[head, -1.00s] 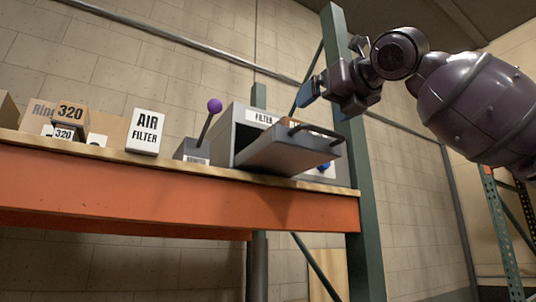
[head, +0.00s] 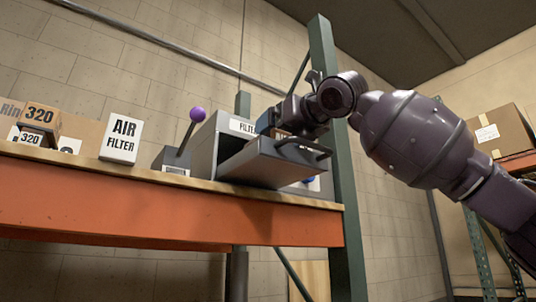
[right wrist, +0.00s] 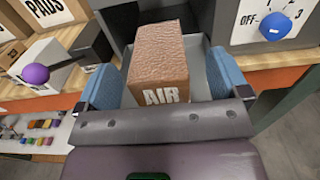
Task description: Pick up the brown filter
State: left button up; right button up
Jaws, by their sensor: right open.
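The brown filter (right wrist: 160,58), a block with AIR on its near face, sits in the open grey drawer (head: 262,163) of the FILTER box (head: 204,146). In the head view only a sliver of the filter (head: 283,133) shows above the drawer wall. My right gripper (right wrist: 162,72) is open, with one blue finger on each side of the filter. A narrow gap shows at the left finger; contact at the right is unclear. In the head view the right gripper (head: 268,122) is at the drawer's top. My left gripper is not in view.
A lever with a purple knob (head: 197,115) stands left of the box. A white AIR FILTER carton (head: 121,138) and 320 boxes (head: 40,117) are further left on the orange-fronted shelf (head: 150,211). A blue dial (right wrist: 274,26) is on the right. A green post (head: 337,170) rises at the shelf's right end.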

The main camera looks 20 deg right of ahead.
jog(key=x, duration=0.4)
jog(key=shift+s+a+p, duration=0.1)
jog(key=shift+p, duration=0.25)
jog(key=shift+s, duration=0.15)
jog(key=shift+c, duration=0.4)
jog(key=c, duration=0.9)
